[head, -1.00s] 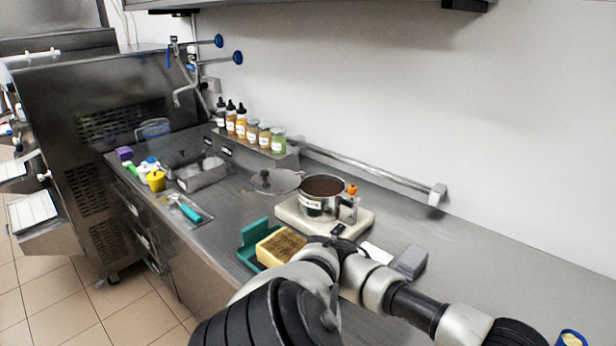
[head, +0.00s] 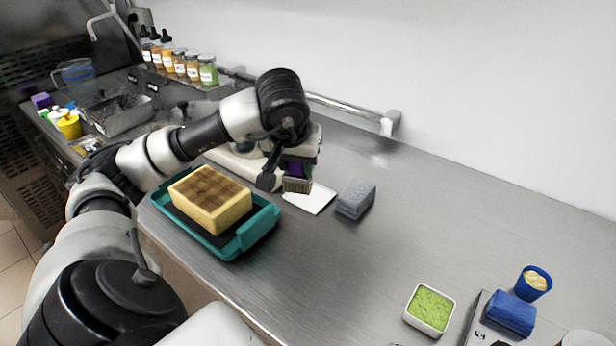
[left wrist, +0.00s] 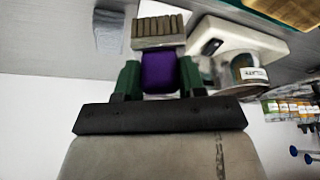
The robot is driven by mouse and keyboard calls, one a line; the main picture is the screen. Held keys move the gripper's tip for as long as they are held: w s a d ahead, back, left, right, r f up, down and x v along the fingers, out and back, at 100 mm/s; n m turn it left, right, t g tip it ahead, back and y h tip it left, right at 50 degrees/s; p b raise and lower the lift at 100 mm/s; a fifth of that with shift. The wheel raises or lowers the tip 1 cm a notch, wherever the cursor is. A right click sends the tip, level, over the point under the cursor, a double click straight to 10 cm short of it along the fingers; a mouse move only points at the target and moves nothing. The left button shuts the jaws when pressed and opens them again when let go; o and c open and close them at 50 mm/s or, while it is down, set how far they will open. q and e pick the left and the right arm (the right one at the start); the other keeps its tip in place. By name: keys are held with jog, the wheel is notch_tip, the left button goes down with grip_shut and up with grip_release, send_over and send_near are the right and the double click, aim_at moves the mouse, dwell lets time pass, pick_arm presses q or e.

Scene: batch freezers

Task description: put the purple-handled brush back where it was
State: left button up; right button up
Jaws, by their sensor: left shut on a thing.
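My left gripper (head: 283,172) is shut on the purple-handled brush (head: 297,184), bristles pointing down, over the counter near the white card (head: 310,198). In the left wrist view, the purple handle (left wrist: 159,72) sits between the green fingers of the left gripper (left wrist: 158,78), with the tan bristles (left wrist: 160,27) beyond them. In the head view I cannot tell whether the bristles touch anything. My right gripper is not in view.
A teal tray (head: 262,226) with a yellow block (head: 212,200) lies left of the brush. A green-filled dish (head: 430,309) and blue cloth (head: 510,313) are at front right. The counter between is clear.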

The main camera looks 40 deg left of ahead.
pick_arm(q)
jog(key=w+a+f+p, duration=0.1)
jog(key=w+f, duration=0.2)
jog(key=w+a+f+p, duration=0.1)
jog(key=w+a+f, duration=0.1)
jog(key=f, duration=0.1)
jog(key=w+a+f, duration=0.1)
jog(key=w+f, duration=0.2)
jog(key=shift+w+a+f+p, duration=0.3)
jog(key=shift+w+a+p, duration=0.05)
jog(key=shift+p, duration=0.05)
jog(key=shift+f, duration=0.2)
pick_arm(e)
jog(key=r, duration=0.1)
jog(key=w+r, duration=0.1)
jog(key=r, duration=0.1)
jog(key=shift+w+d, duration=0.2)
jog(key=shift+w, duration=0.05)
pick_arm(q)
jog(key=o, duration=0.4)
jog(key=shift+f, duration=0.15)
jog(key=o, duration=0.5)
